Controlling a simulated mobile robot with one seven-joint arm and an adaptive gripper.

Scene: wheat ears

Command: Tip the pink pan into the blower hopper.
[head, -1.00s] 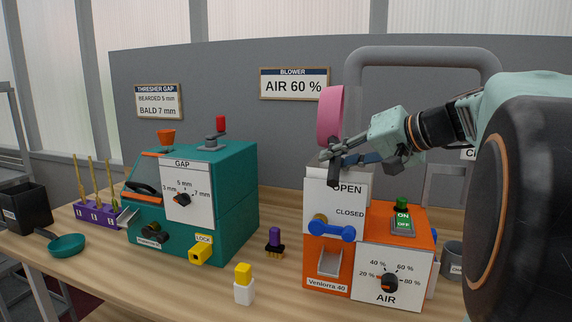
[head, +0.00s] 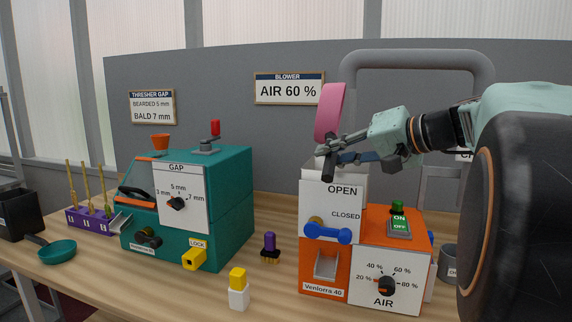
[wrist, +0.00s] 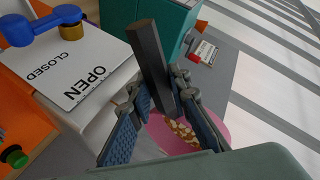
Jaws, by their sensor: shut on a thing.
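The pink pan (head: 330,112) stands steeply on edge above the back of the blower's white hopper box (head: 333,202). My gripper (head: 338,156) is shut on its dark handle (wrist: 153,65), above the hopper box. In the wrist view, the handle runs between my fingers, and brown and pale bits (wrist: 182,132) show against the pink pan (wrist: 212,128). The blower (head: 390,268) is orange and white. The hopper opening is hidden in the head view.
A teal thresher (head: 225,205) stands to the left, with an orange cup on top. A purple rack (head: 92,218) holds several ears. A teal pan (head: 57,251), a purple brush (head: 270,247) and a yellow-and-white block (head: 238,290) are on the table. A grey cup (head: 449,262) is right of the blower.

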